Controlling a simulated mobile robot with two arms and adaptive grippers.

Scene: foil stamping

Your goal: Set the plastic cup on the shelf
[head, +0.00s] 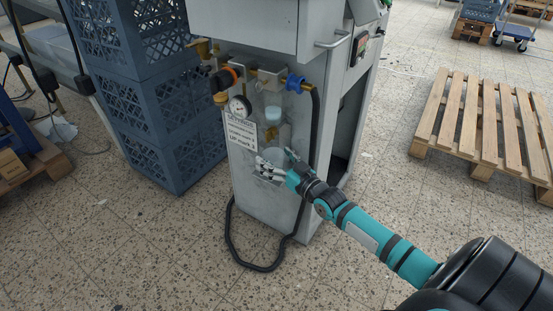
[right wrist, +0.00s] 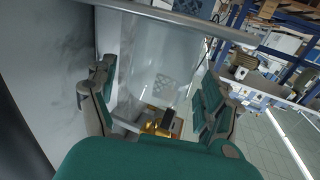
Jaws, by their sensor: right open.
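A translucent plastic cup (right wrist: 160,62) fills the space between and beyond the fingers in the right wrist view. Whether a finger touches the cup is unclear. I cannot make out the shelf clearly; the gripper covers part of the machine front. My left gripper is not in view.
The grey machine (head: 262,205) carries a pressure gauge (head: 239,107), valves and a black hose (head: 232,240) looping to the floor. Stacked blue crates (head: 165,110) stand to its left. A wooden pallet (head: 480,128) lies at right. The floor in front is clear.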

